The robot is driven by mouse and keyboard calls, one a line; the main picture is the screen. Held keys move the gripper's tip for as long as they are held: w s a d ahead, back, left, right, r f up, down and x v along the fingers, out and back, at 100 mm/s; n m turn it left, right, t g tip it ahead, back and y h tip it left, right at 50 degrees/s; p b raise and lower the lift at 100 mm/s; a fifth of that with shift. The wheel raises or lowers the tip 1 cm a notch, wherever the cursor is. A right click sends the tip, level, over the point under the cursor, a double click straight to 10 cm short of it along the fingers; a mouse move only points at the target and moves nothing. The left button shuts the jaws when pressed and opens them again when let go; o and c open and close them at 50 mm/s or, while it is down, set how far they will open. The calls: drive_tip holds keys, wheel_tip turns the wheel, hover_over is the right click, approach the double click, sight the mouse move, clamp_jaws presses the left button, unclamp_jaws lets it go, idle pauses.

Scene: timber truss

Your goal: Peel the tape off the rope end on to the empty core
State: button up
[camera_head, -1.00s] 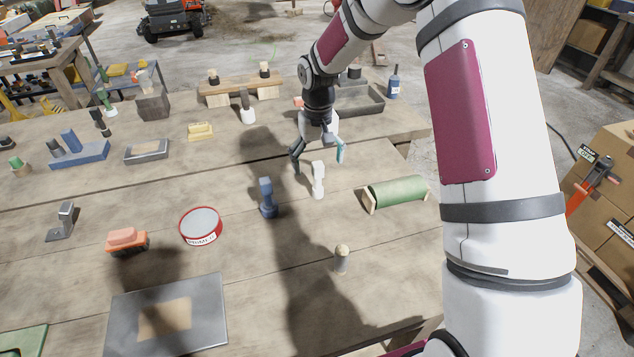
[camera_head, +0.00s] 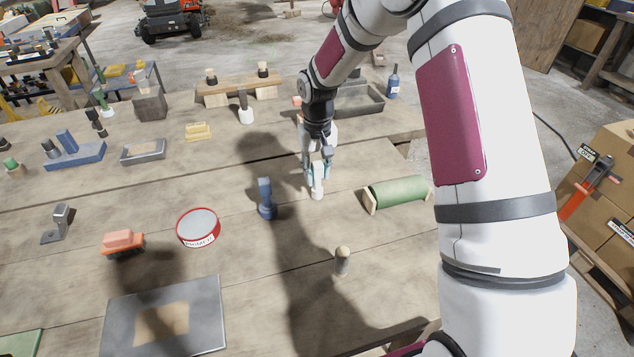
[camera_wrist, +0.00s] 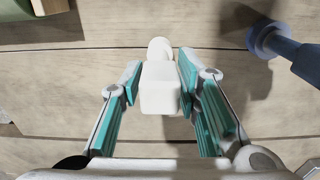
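A white upright piece (camera_head: 317,190) with a blocky top and a rounded foot stands on the timber bench. My gripper (camera_head: 316,172) points down over it with its fingers drawn in on both sides. In the wrist view, the teal pads of my gripper (camera_wrist: 160,82) lie against the sides of the white block (camera_wrist: 160,92). A similar blue piece (camera_head: 266,199) stands just left of it; its end shows in the wrist view (camera_wrist: 268,38). I cannot tell which piece is the taped rope end or the empty core.
A green roll (camera_head: 398,193) lies in a wooden cradle at right. A short wooden peg (camera_head: 342,260) stands in front. A red-rimmed round tin (camera_head: 198,227), an orange block (camera_head: 123,243) and a grey plate (camera_head: 205,310) lie left. A grey tray (camera_head: 358,103) is behind.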

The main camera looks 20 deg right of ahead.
clamp_jaws()
drive_tip(key=shift+r+p, duration=0.65)
drive_tip(key=shift+r, duration=2.85)
